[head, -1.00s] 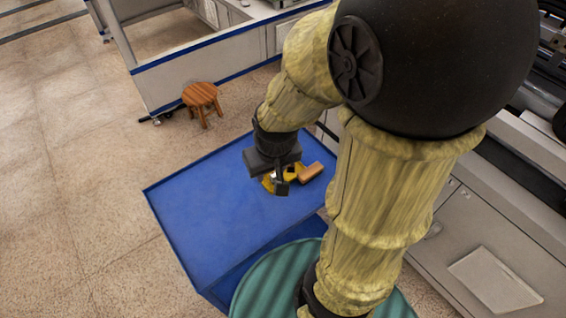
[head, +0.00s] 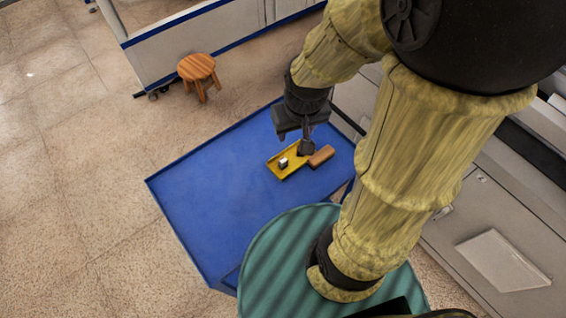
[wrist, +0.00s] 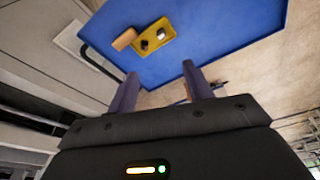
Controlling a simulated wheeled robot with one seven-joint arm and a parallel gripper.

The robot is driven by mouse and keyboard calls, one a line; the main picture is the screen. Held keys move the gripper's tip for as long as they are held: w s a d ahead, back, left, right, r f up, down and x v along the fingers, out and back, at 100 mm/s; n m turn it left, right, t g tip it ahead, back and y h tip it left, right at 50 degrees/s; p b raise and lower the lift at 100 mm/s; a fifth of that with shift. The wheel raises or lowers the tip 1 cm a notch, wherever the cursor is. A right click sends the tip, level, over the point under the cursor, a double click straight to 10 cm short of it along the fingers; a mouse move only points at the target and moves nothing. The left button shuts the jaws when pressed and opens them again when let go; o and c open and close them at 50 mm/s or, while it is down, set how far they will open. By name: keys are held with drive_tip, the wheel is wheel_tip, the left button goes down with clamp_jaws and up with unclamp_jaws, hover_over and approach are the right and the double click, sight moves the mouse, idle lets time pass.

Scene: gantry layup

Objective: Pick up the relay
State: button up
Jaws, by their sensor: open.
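A yellow tray (head: 290,162) lies on the blue tabletop. A small pale cube-like piece (head: 283,162) sits in it. In the wrist view the yellow tray (wrist: 166,28) holds two small pieces, a pale one (wrist: 161,34) and a dark one (wrist: 144,45); I cannot tell which is the relay. My gripper (head: 306,141) is above the tray's far right end in the head view, pointing down, and its fingers hide part of the tray. In the wrist view its two fingers (wrist: 160,69) are apart with nothing between them; the tray lies beyond the tips.
A brown block (head: 321,156) lies against the tray's right side. The blue table (head: 215,205) is bare to the left. A wooden stool (head: 197,68) stands on the floor behind. Grey cabinets (head: 485,215) flank the right side. A dark curved handle (wrist: 98,62) shows beside the table.

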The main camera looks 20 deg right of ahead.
sight(282, 159)
drive_tip(key=w+f+n+g+b, duration=0.2)
drive_tip(key=w+f+n+b, duration=0.2)
drive_tip(key=w+f+b, duration=0.4)
drive_tip(key=w+f, duration=0.4)
drive_tip(key=f, duration=0.3)
drive_tip(key=shift+w+f+g, duration=0.15)
drive_tip(key=shift+g, duration=0.15)
wheel_tip(282, 159, down, 12)
drive_tip(key=shift+f+p, duration=0.15)
drive_tip(key=shift+p, duration=0.6)
drive_tip(key=shift+s+f+p, duration=0.2)
drive_tip(key=shift+f+p, duration=0.2)
drive_tip(key=shift+f, duration=0.9)
drive_tip(key=shift+s+f+p, duration=0.15)
drive_tip(key=shift+f+p, duration=0.25)
drive_tip(key=shift+f, duration=0.9)
